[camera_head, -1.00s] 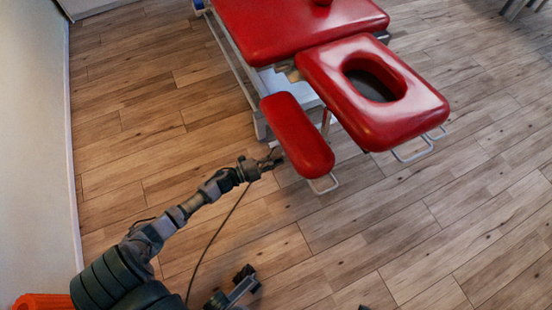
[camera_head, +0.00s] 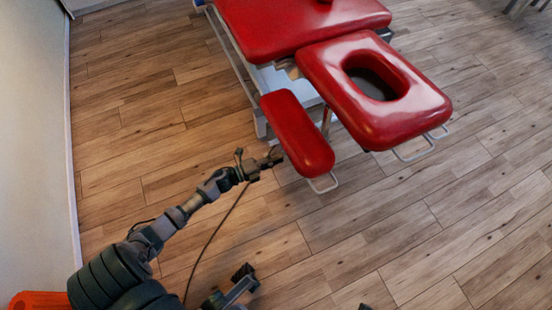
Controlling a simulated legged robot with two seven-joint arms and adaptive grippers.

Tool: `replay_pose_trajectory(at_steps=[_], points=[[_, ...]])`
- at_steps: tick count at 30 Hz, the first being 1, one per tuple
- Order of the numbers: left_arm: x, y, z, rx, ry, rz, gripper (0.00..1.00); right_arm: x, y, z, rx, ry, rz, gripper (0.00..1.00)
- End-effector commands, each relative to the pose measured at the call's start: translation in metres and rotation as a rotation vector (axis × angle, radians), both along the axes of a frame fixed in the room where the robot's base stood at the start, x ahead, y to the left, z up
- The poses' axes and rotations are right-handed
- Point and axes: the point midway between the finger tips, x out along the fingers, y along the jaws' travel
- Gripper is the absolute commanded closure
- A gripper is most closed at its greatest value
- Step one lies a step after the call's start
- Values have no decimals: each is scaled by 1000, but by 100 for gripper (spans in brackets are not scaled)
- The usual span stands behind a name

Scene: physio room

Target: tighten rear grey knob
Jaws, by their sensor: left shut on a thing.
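A red padded treatment table (camera_head: 300,22) stands at the top. Its headrest with an oval hole (camera_head: 420,108) and a separate red armrest pad (camera_head: 298,133) point towards me. My left gripper (camera_head: 270,162) is at the left edge of the armrest pad, low beside it. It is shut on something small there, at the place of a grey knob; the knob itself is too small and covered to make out.
Metal loops (camera_head: 324,184) stick out below the armrest pad and headrest. A white wall (camera_head: 32,150) runs along the left, with an orange object (camera_head: 38,300) at the lower left. A dark cable hangs by my left arm. The wooden floor (camera_head: 440,220) is clear at the right.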

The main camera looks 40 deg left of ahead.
Motion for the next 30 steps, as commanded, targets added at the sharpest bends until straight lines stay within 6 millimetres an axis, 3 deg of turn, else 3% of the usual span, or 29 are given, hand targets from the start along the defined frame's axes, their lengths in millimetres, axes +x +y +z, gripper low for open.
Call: replay_pose_trajectory(at_steps=[6,7,9,20,23,30], points=[[-3,-1,-7,1,14,-1,100,0,0,-1,0,0,0,65],[-3,-1,-7,0,14,-1,75,0,0,-1,0,0,-1,65],[-3,-1,-7,0,13,-1,59,0,0,-1,0,-1,-1,65],[-5,1,-2,0,5,0,59,-3,-1,2,-2,-6,1,65],[-17,6,-3,0,8,-1,59,-3,-1,1,-2,-6,0,65],[-66,26,-5,0,10,-1,59,-3,-1,1,-1,-3,1,65]])
